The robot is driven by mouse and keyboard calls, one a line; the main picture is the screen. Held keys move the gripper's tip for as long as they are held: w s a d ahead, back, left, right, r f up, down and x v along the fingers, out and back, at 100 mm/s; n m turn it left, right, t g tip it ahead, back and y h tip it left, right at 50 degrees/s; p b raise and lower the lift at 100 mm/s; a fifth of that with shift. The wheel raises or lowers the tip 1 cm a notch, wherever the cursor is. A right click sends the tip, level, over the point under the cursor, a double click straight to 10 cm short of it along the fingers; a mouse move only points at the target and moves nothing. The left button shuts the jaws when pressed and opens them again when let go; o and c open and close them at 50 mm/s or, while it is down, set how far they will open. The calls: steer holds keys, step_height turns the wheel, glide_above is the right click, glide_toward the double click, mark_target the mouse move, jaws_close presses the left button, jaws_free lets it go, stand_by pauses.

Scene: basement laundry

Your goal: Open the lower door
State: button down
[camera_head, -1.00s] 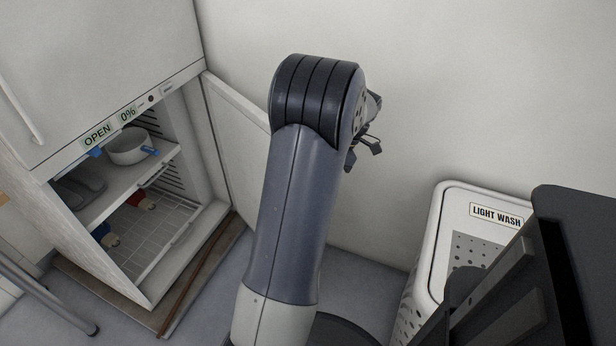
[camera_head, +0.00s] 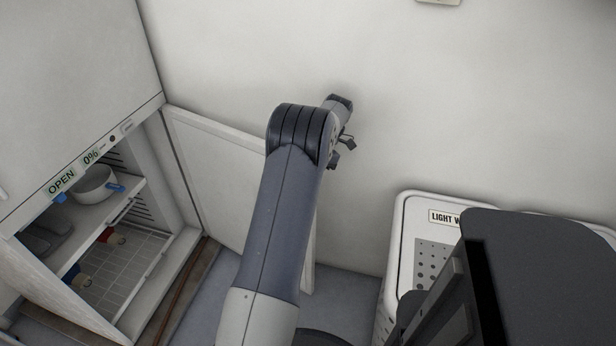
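The lower door (camera_head: 217,170) of the white cabinet stands swung wide open to the right, with its inner face showing and its far edge near the wall. My arm hides part of it. The cabinet's lower compartment (camera_head: 165,240) is exposed. A label above it (camera_head: 61,182) reads OPEN, and a display (camera_head: 91,157) beside it reads 0%. My gripper (camera_head: 345,150) is beyond my arm's elbow, in front of the wall and right of the door. It is small and partly hidden, with its fingers looking apart and nothing seen between them.
Inside the cabinet are a white pot (camera_head: 93,183) with blue handles, grey shoe-like items (camera_head: 45,235) and small red and blue things on the lower rack. A white LIGHT WASH hamper (camera_head: 402,225) stands at the right. The upper door (camera_head: 70,80) is shut.

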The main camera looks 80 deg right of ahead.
stand_by(0.4)
steer(key=c, duration=1.5)
jaws_free()
steer(key=p+v, duration=0.1)
steer(key=v, duration=0.6)
steer(key=shift+r+p, duration=0.25)
steer(key=shift+p, duration=0.15)
steer(key=shift+d, duration=0.1)
steer(key=b+x, duration=0.2)
steer(key=x, duration=0.5)
steer(key=shift+f, duration=0.3)
steer(key=shift+a, duration=0.25)
